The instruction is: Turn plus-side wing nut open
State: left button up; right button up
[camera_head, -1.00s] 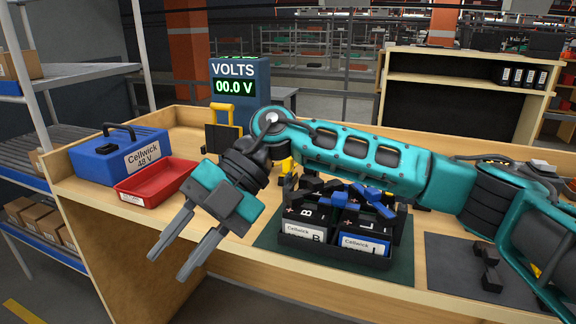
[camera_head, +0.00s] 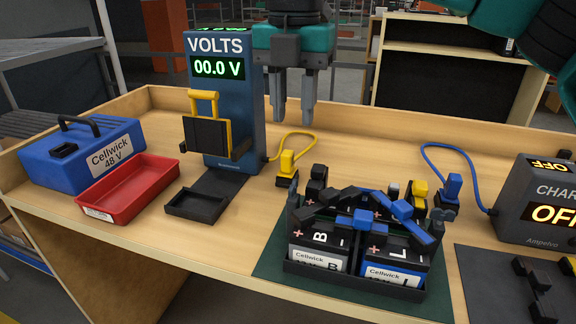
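My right gripper (camera_head: 294,112) points down above the back of the bench, in front of the voltmeter's right side. Its two fingers are apart with nothing between them. The black battery tray (camera_head: 350,285) sits on a dark green mat, nearer than the gripper. It holds batteries labelled B (camera_head: 320,237) and L (camera_head: 394,252), with red plus marks and blue and black links across the tops. Small dark grey fittings stand at the tray's right (camera_head: 444,213) and left (camera_head: 293,191) ends. I cannot tell which is the plus-side wing nut. My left gripper is out of view.
A voltmeter (camera_head: 221,110) reads 00.0 V. A yellow plug (camera_head: 287,165) and a blue plug (camera_head: 453,189) stand behind the tray. A charger (camera_head: 535,200) is at right. A red bin (camera_head: 128,190) and blue battery case (camera_head: 82,150) are at left.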

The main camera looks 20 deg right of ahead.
aim_at(293, 183)
jog(key=f, duration=1.2)
jog(key=shift+s, duration=0.25)
jog(key=shift+c, duration=0.4)
grip_shut()
